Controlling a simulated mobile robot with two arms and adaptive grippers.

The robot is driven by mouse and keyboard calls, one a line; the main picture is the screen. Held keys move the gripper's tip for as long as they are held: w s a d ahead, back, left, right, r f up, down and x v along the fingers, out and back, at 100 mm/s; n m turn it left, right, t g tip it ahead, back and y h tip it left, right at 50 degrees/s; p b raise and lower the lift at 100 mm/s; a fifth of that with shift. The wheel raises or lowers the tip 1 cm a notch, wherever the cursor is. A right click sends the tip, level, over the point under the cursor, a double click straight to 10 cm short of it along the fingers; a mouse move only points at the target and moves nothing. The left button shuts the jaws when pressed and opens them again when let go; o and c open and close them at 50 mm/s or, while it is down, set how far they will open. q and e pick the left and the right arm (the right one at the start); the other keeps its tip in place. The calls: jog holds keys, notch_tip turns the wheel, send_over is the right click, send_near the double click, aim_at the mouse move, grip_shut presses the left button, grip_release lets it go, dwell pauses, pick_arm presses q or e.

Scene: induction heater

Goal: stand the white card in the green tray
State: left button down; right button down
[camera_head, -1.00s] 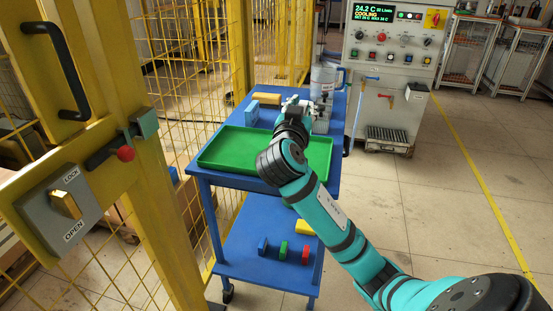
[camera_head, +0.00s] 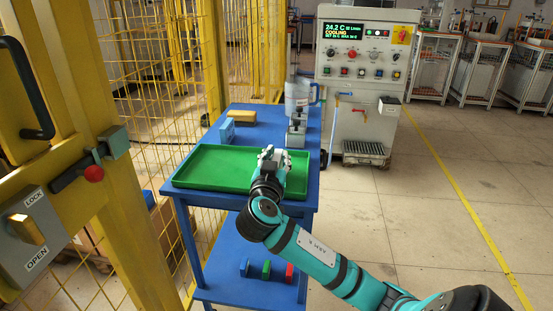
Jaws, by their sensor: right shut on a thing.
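The green tray (camera_head: 215,168) lies flat on the top of the blue cart, at its near end. My right gripper (camera_head: 270,152) is over the right part of the tray, with its arm coming in from the lower right. It is shut on a small pale thing, which I take to be the white card. The card is mostly hidden by the gripper, so its tilt and any contact with the tray cannot be told. My left gripper is not in view.
Behind the tray on the cart (camera_head: 265,120) stand a light blue block (camera_head: 227,130), a yellow block (camera_head: 242,117), a grey fixture (camera_head: 296,134) and a clear jug (camera_head: 298,97). A yellow mesh fence (camera_head: 165,150) runs close on the left. The heater cabinet (camera_head: 355,110) stands behind right.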

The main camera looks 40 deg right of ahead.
jog(key=shift+f, duration=0.2)
jog(key=c, duration=1.2)
grip_release()
jog(key=shift+r, duration=0.1)
jog(key=shift+o, duration=0.2)
